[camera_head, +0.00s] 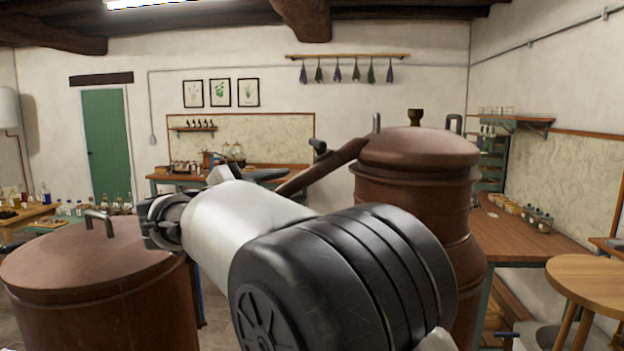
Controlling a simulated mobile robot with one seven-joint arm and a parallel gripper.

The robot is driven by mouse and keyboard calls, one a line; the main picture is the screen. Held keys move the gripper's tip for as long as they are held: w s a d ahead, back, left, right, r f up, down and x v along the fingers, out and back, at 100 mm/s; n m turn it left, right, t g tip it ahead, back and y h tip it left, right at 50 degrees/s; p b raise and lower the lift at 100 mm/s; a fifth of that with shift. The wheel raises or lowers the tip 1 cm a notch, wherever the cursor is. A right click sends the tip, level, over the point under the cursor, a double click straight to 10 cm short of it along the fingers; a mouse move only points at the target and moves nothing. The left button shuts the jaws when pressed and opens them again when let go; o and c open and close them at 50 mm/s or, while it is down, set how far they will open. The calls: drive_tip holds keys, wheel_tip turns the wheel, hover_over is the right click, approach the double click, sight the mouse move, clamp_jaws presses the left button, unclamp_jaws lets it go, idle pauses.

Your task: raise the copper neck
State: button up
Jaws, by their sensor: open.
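The copper neck (325,166) is a brown tube that slopes down to the left from the domed head (418,148) of the large copper still (420,200). A dark knob or grip (318,148) shows on the upper side of the neck. Its lower left end passes behind my white and black arm, so I cannot see what it meets there. My arm crosses the middle of the view in front of the still.
A lidded copper vessel (95,270) with a metal lid handle (100,222) stands at lower left, close to my arm. A wooden workbench (530,240) and a round stool (590,280) are at right. A back bench (290,170) stands along the far wall.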

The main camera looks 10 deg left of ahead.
sight(309, 181)
drive_tip(key=p+x, duration=0.1)
drive_tip(key=x, duration=0.6)
drive_tip(key=shift+w+d, duration=0.2)
drive_tip(key=shift+w, duration=0.15)
clamp_jaws()
